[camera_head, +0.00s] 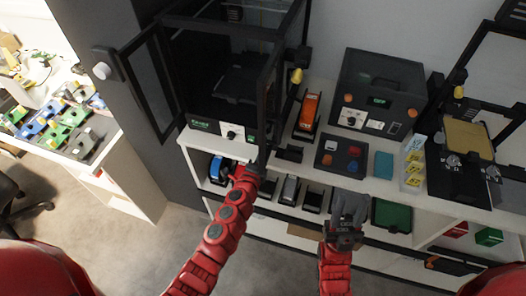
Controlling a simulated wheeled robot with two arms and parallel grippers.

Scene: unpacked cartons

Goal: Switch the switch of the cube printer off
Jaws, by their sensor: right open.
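A black cube-shaped printer (215,105) stands at the left end of the white bench, its glass door swung open to the left. Its lower front has a white panel with a dark knob (232,134) and a small green part (251,138), which may be a switch; its position is too small to tell. My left gripper (263,158) is just in front of the printer's lower right corner, close to this panel; its fingers are too dark to read, and contact is unclear. My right gripper (349,205) is open at the bench's front edge, away from the printer.
An orange-black device (307,115) is beside the printer. Another framed machine (480,140) is at right. The shelf below holds small devices and a green bin (392,215).

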